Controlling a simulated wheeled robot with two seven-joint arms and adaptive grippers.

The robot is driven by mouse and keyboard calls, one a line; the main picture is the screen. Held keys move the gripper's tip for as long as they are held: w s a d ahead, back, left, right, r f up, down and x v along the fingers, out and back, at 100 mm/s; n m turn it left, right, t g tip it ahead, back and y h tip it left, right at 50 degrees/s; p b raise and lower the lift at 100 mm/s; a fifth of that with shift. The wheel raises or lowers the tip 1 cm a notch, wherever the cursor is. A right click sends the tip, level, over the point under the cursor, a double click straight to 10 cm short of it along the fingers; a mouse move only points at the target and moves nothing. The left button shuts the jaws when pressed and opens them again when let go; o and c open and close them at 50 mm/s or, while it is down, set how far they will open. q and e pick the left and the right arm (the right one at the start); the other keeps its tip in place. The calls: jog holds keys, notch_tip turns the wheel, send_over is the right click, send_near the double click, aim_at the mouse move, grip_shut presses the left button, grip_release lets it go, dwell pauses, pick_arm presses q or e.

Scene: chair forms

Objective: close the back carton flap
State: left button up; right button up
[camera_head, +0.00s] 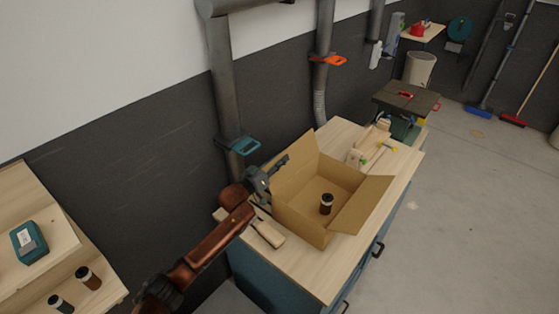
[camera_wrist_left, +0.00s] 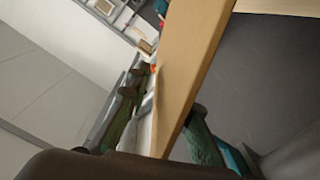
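The open cardboard carton (camera_head: 305,227) stands on the wooden workbench, with a small dark jar (camera_head: 326,204) inside. Its back flap (camera_head: 297,160) stands up, tilted, on the wall side. Another flap (camera_head: 362,205) sticks out at the right. My left gripper (camera_head: 277,167) is at the left edge of the back flap. In the left wrist view, the brown cardboard (camera_wrist_left: 185,65) runs between the two spread fingers of the left gripper (camera_wrist_left: 165,115); a gap shows on the left finger's side. I cannot tell if the right finger touches the cardboard. My right gripper is not in view.
The workbench (camera_head: 300,281) also holds a wooden-handled tool (camera_head: 267,233) left of the carton and a mallet and hammer (camera_head: 371,152) behind it. Pipes with clamps run up the dark wall. A side shelf (camera_head: 20,285) stands at lower left. Open floor lies to the right.

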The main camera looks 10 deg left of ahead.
pick_arm(q)
jog(key=v, duration=1.2)
jog(key=shift+c, duration=0.3)
